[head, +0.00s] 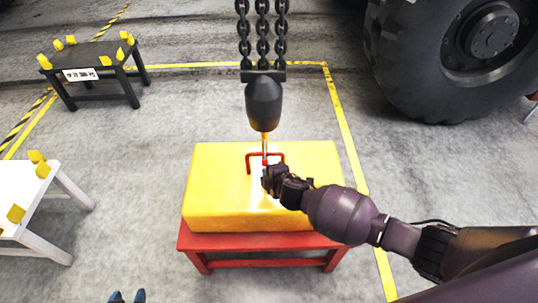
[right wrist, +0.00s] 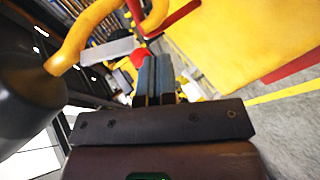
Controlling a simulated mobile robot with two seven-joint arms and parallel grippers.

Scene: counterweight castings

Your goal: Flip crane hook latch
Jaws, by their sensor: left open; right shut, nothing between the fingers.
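The orange crane hook (head: 264,138) hangs under a dark hook block (head: 264,103) above the yellow casting (head: 220,172). In the right wrist view the hook (right wrist: 72,47) curves out of the block (right wrist: 28,90). A grey bar that looks like the latch (right wrist: 108,49) lies by the hook's opening, with a red end (right wrist: 140,57). My right gripper (right wrist: 153,80) is shut and empty, its fingertips close to that red end; I cannot tell if they touch. In the head view my right gripper (head: 268,178) is beside the hook. My left gripper (head: 127,296) is open at the bottom edge.
A red lifting handle (head: 250,157) stands on the casting, which rests on a red stand (head: 265,242). A black table (head: 90,62) and a white table (head: 25,190) with yellow blocks are at left. A big tyre (head: 425,65) is at upper right. Chains (head: 263,40) hang above.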

